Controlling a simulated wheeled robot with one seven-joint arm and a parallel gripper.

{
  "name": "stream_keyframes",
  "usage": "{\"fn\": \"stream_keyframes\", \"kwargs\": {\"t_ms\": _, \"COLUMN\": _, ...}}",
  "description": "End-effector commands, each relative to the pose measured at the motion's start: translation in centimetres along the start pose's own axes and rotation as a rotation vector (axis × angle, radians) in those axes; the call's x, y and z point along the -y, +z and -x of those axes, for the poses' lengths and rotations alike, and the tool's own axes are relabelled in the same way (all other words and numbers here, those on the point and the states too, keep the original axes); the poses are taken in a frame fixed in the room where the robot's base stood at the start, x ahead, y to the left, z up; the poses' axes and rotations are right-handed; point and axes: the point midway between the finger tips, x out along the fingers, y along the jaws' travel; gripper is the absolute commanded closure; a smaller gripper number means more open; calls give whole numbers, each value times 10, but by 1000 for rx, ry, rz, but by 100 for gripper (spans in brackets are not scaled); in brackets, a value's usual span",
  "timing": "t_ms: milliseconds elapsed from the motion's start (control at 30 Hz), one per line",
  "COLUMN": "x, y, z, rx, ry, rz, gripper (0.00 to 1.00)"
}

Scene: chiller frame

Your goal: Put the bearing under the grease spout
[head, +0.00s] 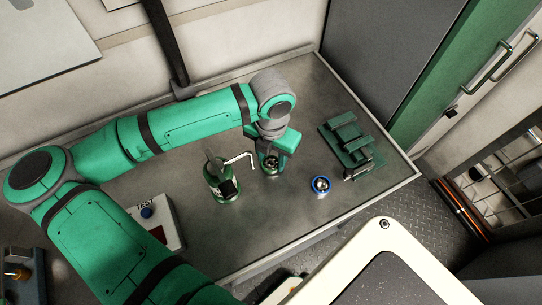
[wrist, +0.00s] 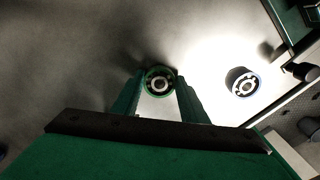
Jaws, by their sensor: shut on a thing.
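My gripper (head: 271,157) is shut on a green-rimmed bearing (head: 271,165). The bearing also shows between the fingertips in the wrist view (wrist: 160,80). The green grease dispenser (head: 221,184) stands on the bench left of my gripper, with its white bent spout (head: 240,159) pointing right. In the head view the held bearing is just right of the spout's tip. I cannot tell how high it is above the bench. A second bearing with a blue rim (head: 320,184) lies on the bench to the right, and shows in the wrist view too (wrist: 243,84).
A green vise-like fixture (head: 350,143) stands at the bench's right side. A box with a blue button (head: 150,222) lies left of the dispenser. The grey bench (head: 275,220) is clear in front of the dispenser and bearings. A cream-edged panel (head: 385,224) is at the lower right.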

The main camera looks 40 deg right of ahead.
Motion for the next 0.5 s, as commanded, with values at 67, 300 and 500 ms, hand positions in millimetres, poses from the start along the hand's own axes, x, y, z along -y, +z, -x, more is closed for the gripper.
{"fn": "stream_keyframes", "kwargs": {"t_ms": 67, "x": 0, "y": 0, "z": -4, "rx": 0, "ry": 0, "rz": -1, "gripper": 86}}
{"fn": "stream_keyframes", "kwargs": {"t_ms": 300, "x": 1, "y": 1, "z": -4, "rx": 0, "ry": 0, "rz": -3, "gripper": 86}}
{"fn": "stream_keyframes", "kwargs": {"t_ms": 500, "x": -1, "y": -1, "z": -6, "rx": 0, "ry": 0, "rz": 2, "gripper": 42}}
